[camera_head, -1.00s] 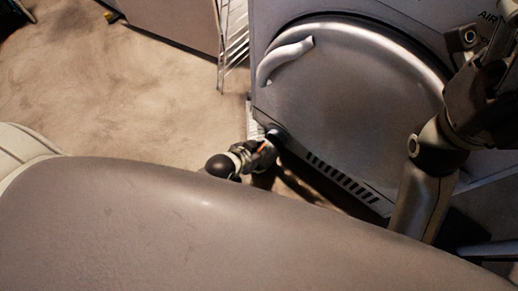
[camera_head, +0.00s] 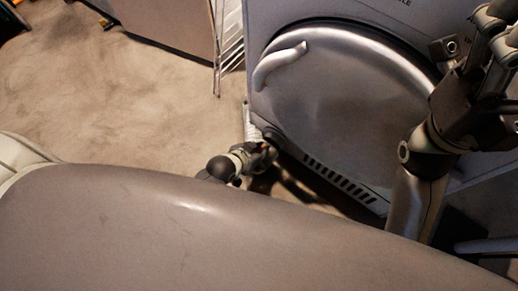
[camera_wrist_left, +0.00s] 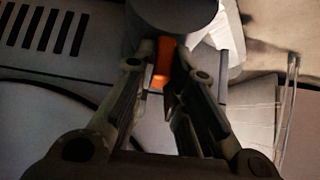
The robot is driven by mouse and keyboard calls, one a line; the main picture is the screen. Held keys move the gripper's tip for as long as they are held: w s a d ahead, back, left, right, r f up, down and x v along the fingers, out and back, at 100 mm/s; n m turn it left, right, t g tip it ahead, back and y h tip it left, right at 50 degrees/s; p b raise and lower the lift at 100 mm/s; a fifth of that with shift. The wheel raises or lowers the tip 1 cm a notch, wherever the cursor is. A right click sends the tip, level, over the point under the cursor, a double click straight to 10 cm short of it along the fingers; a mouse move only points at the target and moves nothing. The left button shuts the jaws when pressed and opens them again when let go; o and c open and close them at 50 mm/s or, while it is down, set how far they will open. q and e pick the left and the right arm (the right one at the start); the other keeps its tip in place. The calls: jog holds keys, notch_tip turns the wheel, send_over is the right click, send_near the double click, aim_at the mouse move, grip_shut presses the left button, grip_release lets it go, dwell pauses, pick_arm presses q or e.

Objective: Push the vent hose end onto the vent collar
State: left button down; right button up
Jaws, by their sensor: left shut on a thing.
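My left gripper (camera_head: 262,154) is low at the front left corner of the grey machine. In the left wrist view its fingers (camera_wrist_left: 166,88) are closed on an orange tab (camera_wrist_left: 161,62). A dark round cuff (camera_wrist_left: 172,14) sits at the fingertips, by the tab; it looks like the hose end, but I cannot tell it apart from the collar. In the head view a dark round part (camera_head: 271,133) shows just beyond the gripper. Whether cuff and collar touch is hidden. My right gripper (camera_head: 493,60) is at the right edge, partly cut off, with its jaw state unclear.
The grey machine has a round door (camera_head: 350,95) with a curved handle (camera_head: 279,65) and a slotted grille (camera_head: 340,180) below. A white ribbed piece (camera_head: 249,122) is beside its left corner. A wire rack (camera_head: 230,50) stands left of it.

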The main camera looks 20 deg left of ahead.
pick_arm(q)
jog(key=shift+w+d, duration=0.2)
jog(key=shift+w, duration=0.25)
jog(key=shift+w, duration=0.3)
jog(key=shift+w+d+p, duration=0.25)
jog(key=shift+w+p, duration=0.2)
jog(key=shift+w, duration=0.15)
jog(key=shift+w+d+p, duration=0.25)
jog(key=shift+w+p, duration=0.15)
jog(key=shift+w, duration=0.2)
dwell(2.6)
jog(key=c, duration=1.4)
grip_release()
jog(key=shift+o, duration=0.2)
jog(key=shift+s, duration=0.1)
jog(key=v, duration=1.2)
